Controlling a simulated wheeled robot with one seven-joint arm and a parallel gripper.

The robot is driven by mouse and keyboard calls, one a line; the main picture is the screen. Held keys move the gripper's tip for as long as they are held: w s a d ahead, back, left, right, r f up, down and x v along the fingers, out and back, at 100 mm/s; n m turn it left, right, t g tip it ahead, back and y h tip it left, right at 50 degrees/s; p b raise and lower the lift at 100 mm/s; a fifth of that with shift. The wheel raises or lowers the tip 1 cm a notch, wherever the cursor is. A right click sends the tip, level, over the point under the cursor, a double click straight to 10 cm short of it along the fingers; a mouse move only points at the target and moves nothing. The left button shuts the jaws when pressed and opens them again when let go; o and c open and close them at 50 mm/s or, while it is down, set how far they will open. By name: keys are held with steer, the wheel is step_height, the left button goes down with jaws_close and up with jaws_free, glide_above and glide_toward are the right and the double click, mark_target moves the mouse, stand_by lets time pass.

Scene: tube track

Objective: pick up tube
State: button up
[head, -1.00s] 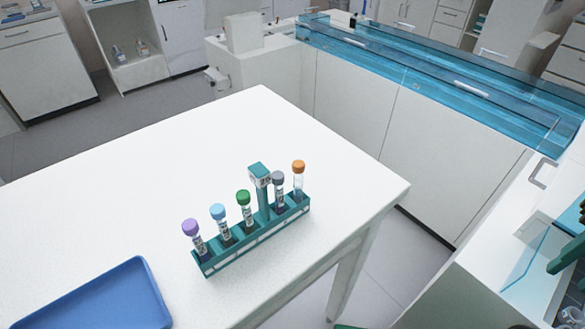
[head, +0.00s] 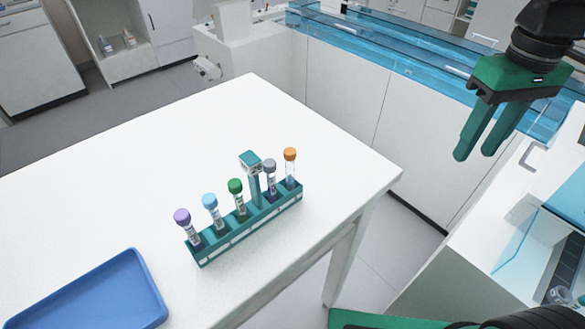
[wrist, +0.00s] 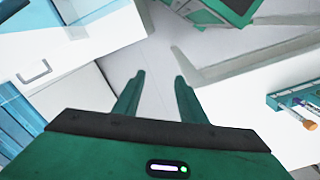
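A teal rack (head: 248,226) stands on the white table near its front edge. It holds several capped tubes: a purple-capped tube (head: 187,228), a light-blue-capped tube (head: 213,213), a green-capped tube (head: 238,198), a grey-capped tube (head: 270,179) and an orange-capped tube (head: 290,168). A square-topped teal post (head: 251,163) rises from the rack. My gripper (head: 474,154) hangs at the upper right, off the table and well right of the rack. It is open and empty. The wrist view shows its two fingers (wrist: 160,95) apart, with the rack's end (wrist: 292,97) at the right edge.
A blue tray (head: 100,294) lies on the white table (head: 130,180) left of the rack. A long blue transparent-topped track (head: 400,58) runs behind the table. A white cabinet (head: 500,225) stands to the right. The tabletop behind the rack is clear.

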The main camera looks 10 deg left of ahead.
steer(key=w+a+r+n, duration=0.1)
steer(key=a+r+n, duration=0.25)
steer(key=a, duration=0.55)
steer(key=n, duration=1)
glide_toward(290, 150)
steer(key=shift+w+d+f+m, duration=0.25)
steer(key=shift+d, duration=0.15)
steer(key=shift+s+a, duration=0.25)
steer(key=shift+a, duration=0.05)
steer(key=shift+s+a+f, duration=0.1)
steer(key=shift+f, duration=0.2)
step_height(290, 150, down, 10)
steer(key=shift+c, duration=0.7)
steer(key=c, duration=0.8)
